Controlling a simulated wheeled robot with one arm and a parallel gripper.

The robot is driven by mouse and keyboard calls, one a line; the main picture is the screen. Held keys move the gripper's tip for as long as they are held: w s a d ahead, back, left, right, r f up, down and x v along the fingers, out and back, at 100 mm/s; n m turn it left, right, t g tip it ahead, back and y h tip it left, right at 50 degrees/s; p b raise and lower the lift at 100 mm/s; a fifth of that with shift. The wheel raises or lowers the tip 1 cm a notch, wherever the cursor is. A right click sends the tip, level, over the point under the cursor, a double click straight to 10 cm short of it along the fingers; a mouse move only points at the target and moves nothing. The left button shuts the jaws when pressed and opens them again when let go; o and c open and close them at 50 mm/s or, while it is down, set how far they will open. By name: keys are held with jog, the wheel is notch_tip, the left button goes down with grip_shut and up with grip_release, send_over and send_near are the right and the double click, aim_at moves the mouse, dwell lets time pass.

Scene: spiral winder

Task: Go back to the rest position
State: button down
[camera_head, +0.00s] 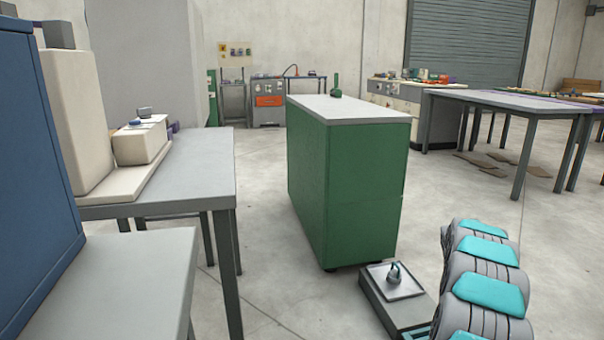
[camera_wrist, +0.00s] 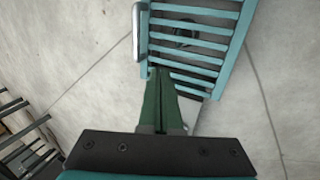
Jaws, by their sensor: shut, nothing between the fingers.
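My gripper (camera_wrist: 161,78) shows in the wrist view as two dark green fingers pressed together, with nothing between them. It points over a teal slatted frame (camera_wrist: 195,48); I cannot tell whether they touch. My grey and teal arm (camera_head: 486,290) shows folded at the lower right of the head view. The gripper itself is not visible in that view.
A green cabinet (camera_head: 345,185) with a pale top stands ahead. A grey table (camera_head: 205,170) and a blue cabinet (camera_head: 35,170) are at the left. A dark-legged table (camera_head: 510,102) is at the right.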

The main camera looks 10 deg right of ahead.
jog(key=s+a+r+y, duration=0.1)
jog(key=s+a+r, duration=0.35)
jog(key=a, duration=0.65)
jog(key=s+a+r+y, duration=0.1)
jog(key=s+a+r, duration=0.2)
jog(key=a+r, duration=0.5)
jog(key=s+a+r+y, duration=0.1)
jog(key=s+a+r, duration=0.3)
jog(key=a, duration=0.9)
jog(key=s+a+r+g, duration=0.1)
jog(key=s+a, duration=0.7)
jog(key=s, duration=0.5)
jog(key=s+a+g+y, duration=0.1)
jog(key=s+a, duration=0.7)
jog(key=s, duration=0.6)
jog(key=shift+r+y+p, duration=0.3)
jog(key=shift+r+p, duration=0.05)
jog(key=shift+s, duration=0.1)
